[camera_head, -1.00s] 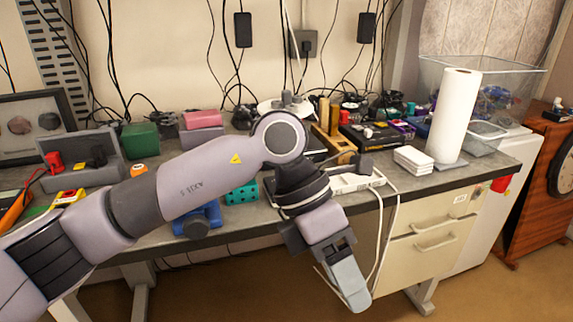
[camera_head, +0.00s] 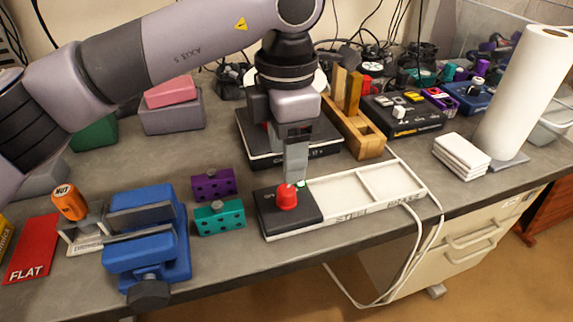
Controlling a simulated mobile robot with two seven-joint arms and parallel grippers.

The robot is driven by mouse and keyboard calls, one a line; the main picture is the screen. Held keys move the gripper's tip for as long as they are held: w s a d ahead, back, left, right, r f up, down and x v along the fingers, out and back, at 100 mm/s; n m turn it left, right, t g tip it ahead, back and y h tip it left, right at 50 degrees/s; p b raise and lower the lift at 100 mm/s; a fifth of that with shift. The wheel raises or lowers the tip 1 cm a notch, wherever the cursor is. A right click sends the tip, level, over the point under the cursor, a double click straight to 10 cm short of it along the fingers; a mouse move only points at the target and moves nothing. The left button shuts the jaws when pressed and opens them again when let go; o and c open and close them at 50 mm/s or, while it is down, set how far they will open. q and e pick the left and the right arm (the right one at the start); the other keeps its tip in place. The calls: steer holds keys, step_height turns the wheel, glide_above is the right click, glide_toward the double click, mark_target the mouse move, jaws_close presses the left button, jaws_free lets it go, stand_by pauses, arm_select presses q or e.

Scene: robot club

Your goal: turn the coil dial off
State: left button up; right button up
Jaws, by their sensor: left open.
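A red dial (camera_head: 287,197) sits on a dark block (camera_head: 268,222) at the left end of a long white tray with dark lettering on its front edge. This looks like the coil dial. My left gripper (camera_head: 295,180) points straight down, its fingers just behind and above the red dial. It is open, though one finger largely hides the other from this angle. I cannot tell whether a finger touches the dial. A small green spot (camera_head: 301,184) shows beside the fingertips. My right gripper is out of view.
A blue vise (camera_head: 147,245), a teal block (camera_head: 219,218) and a purple block (camera_head: 213,184) stand to the left. A wooden stand (camera_head: 357,130) and a black box (camera_head: 405,115) are behind. White cables (camera_head: 419,240) hang over the front edge.

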mark_target(286, 190)
arm_select(q)
steer(key=f, duration=0.5)
steer(key=shift+s+f, duration=0.2)
steer(key=shift+f, duration=0.1)
steer(key=shift+f+p, duration=0.3)
steer(key=shift+f, duration=0.35)
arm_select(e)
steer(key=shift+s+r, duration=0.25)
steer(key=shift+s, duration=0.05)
arm_select(q)
steer(key=c, duration=1)
steer(key=shift+c, duration=0.2)
